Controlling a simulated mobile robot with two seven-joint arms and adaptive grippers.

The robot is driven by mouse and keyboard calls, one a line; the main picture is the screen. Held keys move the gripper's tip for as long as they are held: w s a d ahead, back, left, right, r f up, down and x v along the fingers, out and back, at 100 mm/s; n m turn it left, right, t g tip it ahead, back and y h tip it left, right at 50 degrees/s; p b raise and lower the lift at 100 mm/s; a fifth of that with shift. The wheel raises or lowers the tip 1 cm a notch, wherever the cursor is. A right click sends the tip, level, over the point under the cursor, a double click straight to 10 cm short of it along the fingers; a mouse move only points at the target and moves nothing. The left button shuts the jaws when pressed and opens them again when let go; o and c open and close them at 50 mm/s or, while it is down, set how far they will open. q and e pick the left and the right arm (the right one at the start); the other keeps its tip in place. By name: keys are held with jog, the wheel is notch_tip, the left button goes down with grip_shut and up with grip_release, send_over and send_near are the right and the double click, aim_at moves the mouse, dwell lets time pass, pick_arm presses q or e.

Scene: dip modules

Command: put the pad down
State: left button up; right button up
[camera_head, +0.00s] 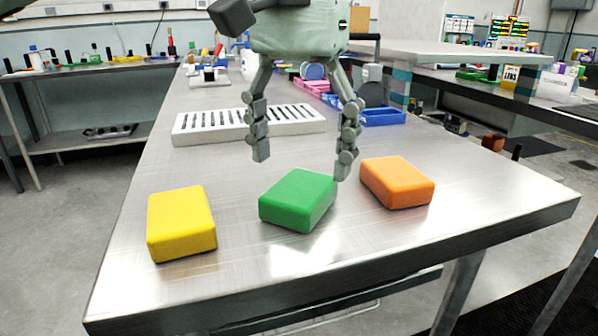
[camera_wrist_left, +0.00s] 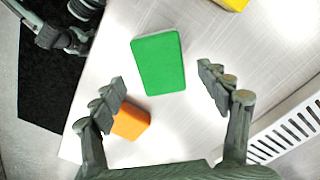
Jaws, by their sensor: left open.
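A green pad (camera_head: 298,200) lies flat on the metal table (camera_head: 330,262), between a yellow pad (camera_head: 181,222) on the left and an orange pad (camera_head: 398,182) on the right. My left gripper (camera_head: 302,166) is open and empty, pointing down above and just behind the green pad. In the left wrist view the green pad (camera_wrist_left: 159,63) shows just beyond the gap between the spread fingers, touched by neither. The orange pad (camera_wrist_left: 130,123) is partly covered by one finger there. Part of my right gripper (camera_wrist_left: 55,35) seems to show at that view's upper left; its jaw state is unclear.
A white slotted rack (camera_head: 249,124) stands behind the pads. Blue trays (camera_head: 383,117) and pink bins (camera_head: 310,86) lie farther back. The table's front edge is close to the pads. Bare metal lies between the yellow and green pads.

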aim_at(300, 187)
pick_arm(q)
notch_tip(300, 187, up, 8)
jog(key=shift+r+p, duration=0.25)
jog(key=shift+p, duration=0.2)
pick_arm(e)
notch_tip(300, 187, down, 3)
jog(key=shift+w+a+r, duration=0.1)
jog(key=shift+w, duration=0.05)
jog(key=shift+w+a+r, duration=0.1)
jog(key=shift+r, duration=0.05)
